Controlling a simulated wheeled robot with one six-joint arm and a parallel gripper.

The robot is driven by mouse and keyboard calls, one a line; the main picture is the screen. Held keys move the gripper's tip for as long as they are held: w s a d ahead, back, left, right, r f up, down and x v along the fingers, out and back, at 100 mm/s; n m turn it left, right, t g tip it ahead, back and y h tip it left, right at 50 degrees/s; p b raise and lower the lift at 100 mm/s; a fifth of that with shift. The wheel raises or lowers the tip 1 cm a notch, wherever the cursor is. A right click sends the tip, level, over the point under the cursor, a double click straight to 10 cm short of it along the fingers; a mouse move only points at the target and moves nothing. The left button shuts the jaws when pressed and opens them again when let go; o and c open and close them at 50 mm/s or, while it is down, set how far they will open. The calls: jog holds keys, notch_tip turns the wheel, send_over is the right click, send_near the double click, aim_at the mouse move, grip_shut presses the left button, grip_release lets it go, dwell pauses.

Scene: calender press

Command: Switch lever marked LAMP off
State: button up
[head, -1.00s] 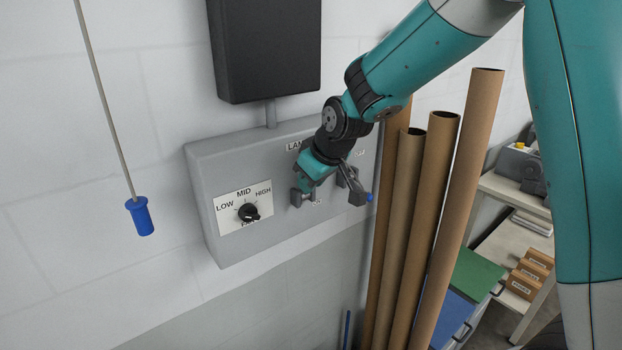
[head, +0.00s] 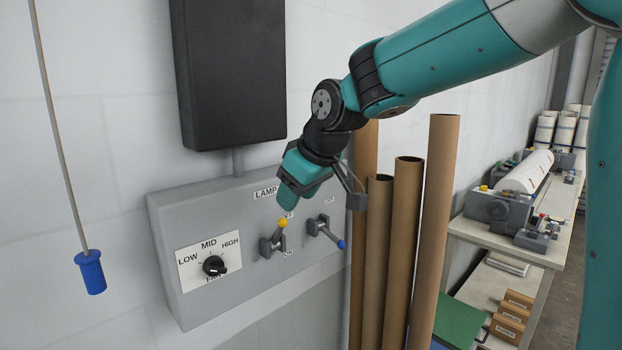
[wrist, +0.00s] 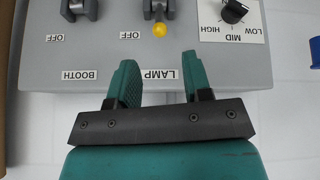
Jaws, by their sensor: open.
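The LAMP lever has a yellow tip (head: 283,223) and a grey mount on the grey control panel (head: 165,240). It slants upward, with its tip by the OFF label and the ON label below. The wrist view shows the panel upside down, with the yellow tip (wrist: 159,30) beside OFF. My gripper (head: 322,200) is open and empty, up and off the lever, over the panel's upper part. In the wrist view the jaws (wrist: 158,72) stand apart on either side of the LAMP label (wrist: 166,75), clear of the tip.
A blue-tipped lever (head: 341,244), marked BOOTH in the wrist view, points outward to the right. A fan knob (head: 214,265) is at left. A black box (head: 230,75) is above. Several cardboard tubes (head: 402,250) stand close on the right. A blue-handled pull cord (head: 90,272) hangs left.

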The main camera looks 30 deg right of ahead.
jog(key=b+v, duration=0.1)
jog(key=v, duration=0.6)
jog(key=s+a+f+n+g+y+b, duration=0.1)
jog(key=s+a+f+g+b, duration=0.2)
jog(key=s+f, duration=0.8)
jog(key=s+a+f+g+y+b, duration=0.1)
jog(key=s+a+f+g+b, duration=0.2)
jog(key=s+a+f+b, duration=0.5)
jog(key=s+f+b, duration=0.1)
jog(key=s+f, duration=0.2)
jog(key=f, duration=0.5)
jog(key=shift+n, duration=0.4)
jog(key=shift+s+f, duration=0.1)
jog(key=shift+f, duration=0.1)
